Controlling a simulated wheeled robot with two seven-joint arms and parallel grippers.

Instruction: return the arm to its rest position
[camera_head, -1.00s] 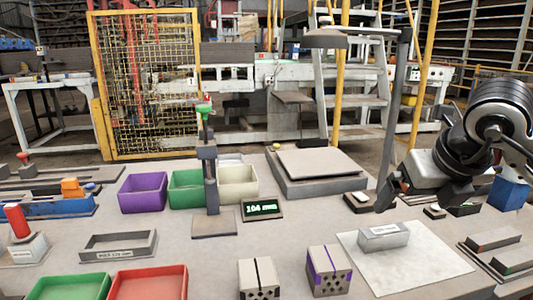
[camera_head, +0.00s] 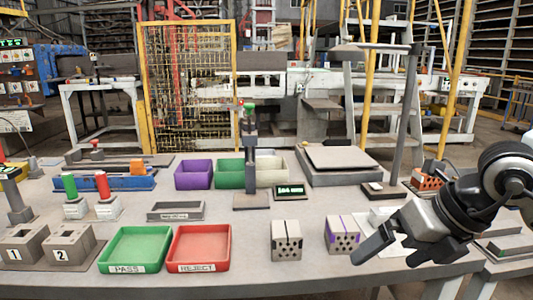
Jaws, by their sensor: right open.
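My right gripper (camera_head: 385,250) is in the right part of the head view, above the table's front right area. Its fingers are spread apart with nothing between them. It hides part of the pale sheet (camera_head: 394,246) and part of a light grey block (camera_head: 380,215) on it. A grey hollow brick with a dark stripe (camera_head: 287,240) stands left of the gripper. A brick with purple marks (camera_head: 342,235) stands just left of and behind the fingers. My left gripper is not in view.
The green PASS tray (camera_head: 136,268) and red REJECT tray (camera_head: 199,268) sit at the front left. Blocks marked 1 and 2 (camera_head: 68,252) stand further left. A gauge stand (camera_head: 250,180) and a small display (camera_head: 290,193) are mid-table. A grey plate (camera_head: 337,160) and lamp post (camera_head: 404,120) stand behind.

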